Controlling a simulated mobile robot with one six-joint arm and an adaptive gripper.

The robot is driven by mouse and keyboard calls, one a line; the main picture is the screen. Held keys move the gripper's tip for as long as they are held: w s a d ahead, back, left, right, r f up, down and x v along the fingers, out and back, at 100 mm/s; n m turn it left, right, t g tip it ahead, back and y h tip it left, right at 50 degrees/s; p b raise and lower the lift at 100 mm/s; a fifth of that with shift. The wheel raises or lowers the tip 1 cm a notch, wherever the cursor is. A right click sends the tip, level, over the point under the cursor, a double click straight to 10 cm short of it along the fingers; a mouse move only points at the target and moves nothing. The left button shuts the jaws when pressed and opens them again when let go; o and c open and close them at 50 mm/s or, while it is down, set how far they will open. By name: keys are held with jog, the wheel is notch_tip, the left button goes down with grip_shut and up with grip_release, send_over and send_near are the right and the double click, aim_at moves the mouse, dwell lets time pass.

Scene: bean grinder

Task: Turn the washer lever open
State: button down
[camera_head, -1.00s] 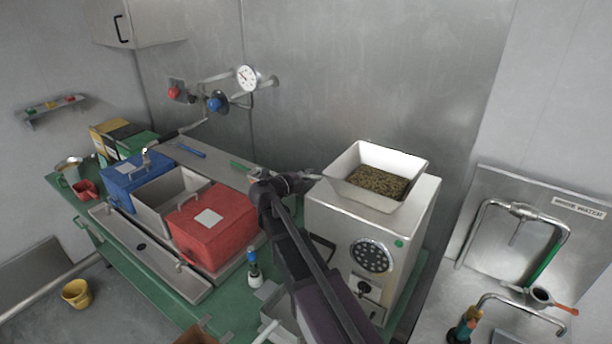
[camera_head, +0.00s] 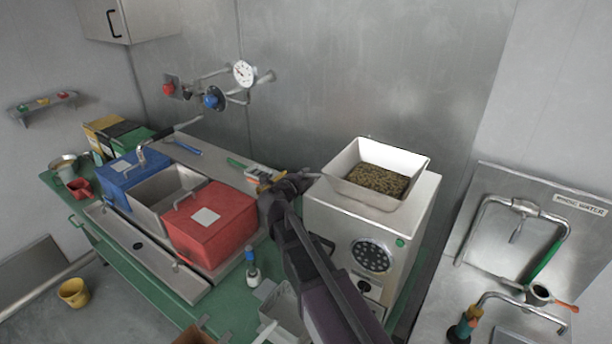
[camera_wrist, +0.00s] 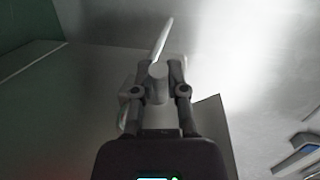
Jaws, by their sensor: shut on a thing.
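A pale lever (camera_wrist: 162,38) with a rounded hub stands in front of my gripper (camera_wrist: 158,78) in the wrist view. The two fingers are closed on both sides of the hub, and the thin bar rises above them, tilted to the right. In the head view my gripper (camera_head: 290,184) is at the left side of the white grinder box, at a short grey bar (camera_head: 312,174) that looks like this same lever. My arm hides part of the contact there. How far the lever is turned cannot be told.
The white grinder box (camera_head: 335,215) with a bean-filled hopper (camera_head: 340,172) stands right of my gripper. A red bin (camera_head: 210,240) and a blue bin (camera_head: 118,180) stand left. A small bottle (camera_head: 252,272) is on the green counter below. The steel wall is behind.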

jog(key=c, duration=0.6)
grip_release()
jog(key=shift+d, duration=0.1)
jog(key=shift+c, duration=0.2)
jog(key=shift+a, duration=0.2)
jog(key=shift+w+a+r, duration=0.1)
jog(key=shift+w+a, duration=0.05)
jog(key=shift+a, duration=0.35)
jog(key=s+a+r+g+h+p, duration=0.1)
jog(key=s+a+g+h, duration=0.2)
jog(key=a, duration=0.7)
jog(key=s+a+r+m+g+h+p, duration=0.1)
jog(key=s+a+g+h+p, duration=0.1)
jog(key=a, duration=0.8)
jog(key=shift+s+r+g+h, duration=0.4)
jog(key=shift+s+g+h, duration=0.1)
jog(key=shift+g, duration=0.3)
jog(key=shift+a, duration=0.1)
